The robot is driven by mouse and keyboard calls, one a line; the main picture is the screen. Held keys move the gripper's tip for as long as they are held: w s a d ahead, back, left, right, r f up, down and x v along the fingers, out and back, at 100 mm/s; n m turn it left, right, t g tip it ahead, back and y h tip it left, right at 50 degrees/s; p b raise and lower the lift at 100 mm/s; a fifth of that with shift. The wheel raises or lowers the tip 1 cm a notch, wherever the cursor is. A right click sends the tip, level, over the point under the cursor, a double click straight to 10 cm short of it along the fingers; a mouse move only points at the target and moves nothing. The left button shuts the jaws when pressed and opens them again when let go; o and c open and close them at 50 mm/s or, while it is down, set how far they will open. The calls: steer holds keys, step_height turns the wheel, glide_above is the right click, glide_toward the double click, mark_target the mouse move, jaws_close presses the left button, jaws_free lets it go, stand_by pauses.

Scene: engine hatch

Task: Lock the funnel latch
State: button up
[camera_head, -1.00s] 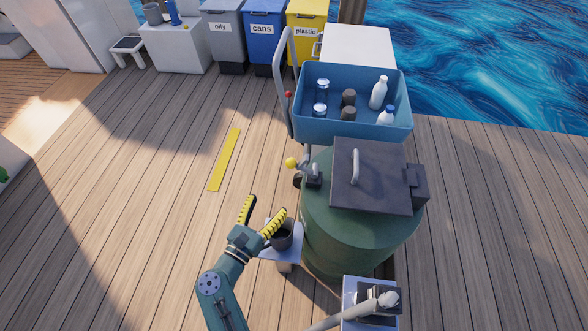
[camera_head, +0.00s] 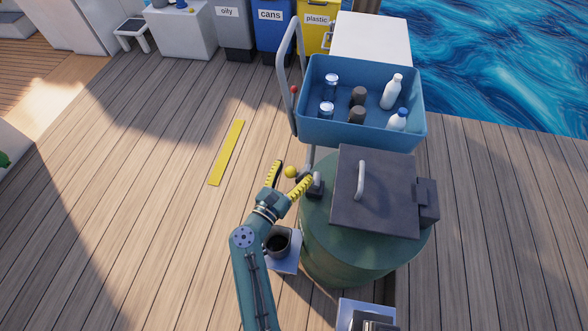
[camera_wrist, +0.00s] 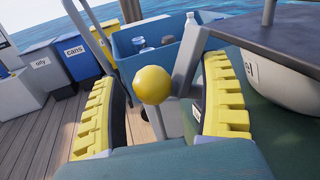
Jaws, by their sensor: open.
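The latch's yellow ball knob (camera_head: 291,172) sits at the left side of the green drum (camera_head: 330,258), by the grey latch bracket (camera_head: 314,187). In the wrist view the yellow knob (camera_wrist: 153,85) stands between my two fingers, on a grey stem. My gripper (camera_head: 290,174) is open, with its yellow ridged fingers on either side of the knob. In the wrist view my gripper (camera_wrist: 158,110) shows gaps on both sides of the knob. A dark square hatch lid (camera_head: 376,190) with a grey handle lies flat on top of the drum.
A blue cart tray (camera_head: 365,132) with bottles and cans stands behind the drum, its grey handle (camera_head: 283,75) rising at left. A dark cup (camera_head: 279,240) sits on a small shelf left of the drum. Open deck lies to the left.

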steer(key=c, duration=1.1)
steer(key=shift+c, duration=1.4)
steer(key=shift+f, duration=0.1)
